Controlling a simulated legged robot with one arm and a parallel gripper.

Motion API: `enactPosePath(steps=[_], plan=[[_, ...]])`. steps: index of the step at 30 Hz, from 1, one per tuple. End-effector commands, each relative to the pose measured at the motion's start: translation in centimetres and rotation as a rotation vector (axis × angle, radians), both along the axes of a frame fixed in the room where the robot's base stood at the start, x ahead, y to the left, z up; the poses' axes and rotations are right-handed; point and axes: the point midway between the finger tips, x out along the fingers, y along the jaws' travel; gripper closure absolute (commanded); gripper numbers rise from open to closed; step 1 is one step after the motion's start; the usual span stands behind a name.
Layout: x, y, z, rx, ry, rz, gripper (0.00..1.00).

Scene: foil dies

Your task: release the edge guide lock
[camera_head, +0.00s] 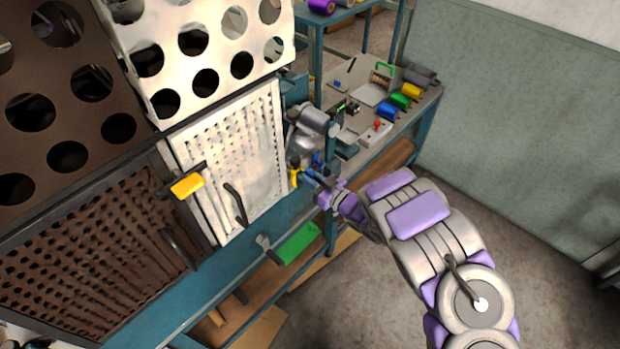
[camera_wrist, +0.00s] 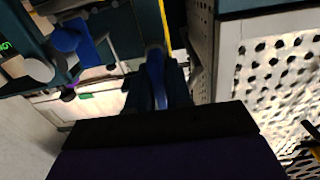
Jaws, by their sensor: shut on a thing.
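My gripper (camera_head: 316,180), at the end of my purple and grey arm, is at the machine's right side, low beside a grey motor-like cylinder. It is shut on a blue lever (camera_wrist: 155,78), which stands between the dark fingers in the wrist view. I take this lever to be the edge guide lock; no label shows. A yellow part (camera_head: 294,178) sits just left of the gripper in the head view. The fingers hide the lever's lower end, and its locked or released state cannot be told.
White perforated guard panels (camera_head: 235,150) with a dark handle stand left of the gripper. A workbench (camera_head: 345,85) with coloured rolls (camera_head: 399,101) and a small box with a red knob (camera_head: 376,131) lies behind. A green tray (camera_head: 298,243) is below. Open floor lies right.

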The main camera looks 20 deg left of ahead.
Motion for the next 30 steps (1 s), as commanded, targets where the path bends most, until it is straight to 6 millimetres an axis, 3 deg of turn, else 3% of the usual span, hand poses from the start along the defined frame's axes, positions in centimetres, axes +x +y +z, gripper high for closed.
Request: enactPosePath(steps=[18,19,25,30], plan=[[-0.18,0.03,-0.09,-0.020,-0.039,0.000,1.00],[-0.18,0.03,-0.07,-0.020,-0.040,0.000,0.79],[-0.21,0.06,0.05,-0.017,-0.042,0.001,0.60],[-0.23,0.04,0.13,-0.015,-0.042,0.001,0.60]])
